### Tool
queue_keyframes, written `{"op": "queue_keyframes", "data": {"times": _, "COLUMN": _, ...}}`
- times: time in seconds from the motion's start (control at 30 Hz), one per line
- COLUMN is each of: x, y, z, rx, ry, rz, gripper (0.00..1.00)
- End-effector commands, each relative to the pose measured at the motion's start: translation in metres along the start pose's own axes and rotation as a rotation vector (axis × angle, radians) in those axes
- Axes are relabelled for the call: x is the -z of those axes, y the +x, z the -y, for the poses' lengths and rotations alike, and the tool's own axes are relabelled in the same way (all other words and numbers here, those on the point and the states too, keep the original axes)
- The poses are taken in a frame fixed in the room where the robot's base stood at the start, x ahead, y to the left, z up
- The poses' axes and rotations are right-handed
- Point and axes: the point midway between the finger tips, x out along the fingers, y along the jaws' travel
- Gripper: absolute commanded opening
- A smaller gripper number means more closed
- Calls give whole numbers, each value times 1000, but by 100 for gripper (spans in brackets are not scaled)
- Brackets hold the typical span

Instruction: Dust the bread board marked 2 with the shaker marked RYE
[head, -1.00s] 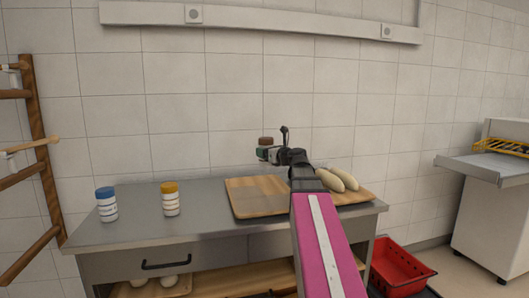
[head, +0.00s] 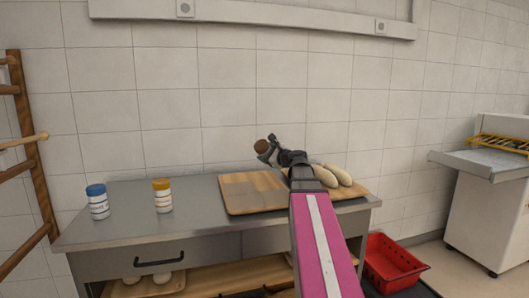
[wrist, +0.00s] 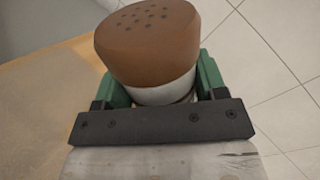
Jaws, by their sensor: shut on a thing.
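My gripper (head: 269,150) is shut on a shaker with a brown, perforated cap (head: 261,146). In the wrist view the brown cap (wrist: 148,38) and part of the white body show between my green fingers (wrist: 163,88); no label is readable. The shaker is tilted, cap toward the left, above the wooden board area. An empty wooden board (head: 248,193) lies on the steel table below and left of my arm. A second board (head: 358,189) with pale loaves (head: 337,175) lies to the right, partly hidden by my arm. No number is readable on either board.
A blue-capped shaker (head: 98,203) and a yellow-capped shaker (head: 162,196) stand on the left of the steel table (head: 130,228). The tiled wall is close behind. A red crate (head: 390,262) is on the floor at the right.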

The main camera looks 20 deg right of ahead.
Motion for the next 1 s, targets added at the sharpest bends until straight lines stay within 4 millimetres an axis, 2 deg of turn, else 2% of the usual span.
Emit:
{"op": "queue_keyframes", "data": {"times": 0.3, "x": 20, "y": 0, "z": 3, "rx": 1, "ry": -324, "rz": -1, "gripper": 35}}
{"op": "queue_keyframes", "data": {"times": 1.0, "x": 26, "y": 0, "z": -5, "rx": -1, "ry": -1089, "rz": -1, "gripper": 35}}
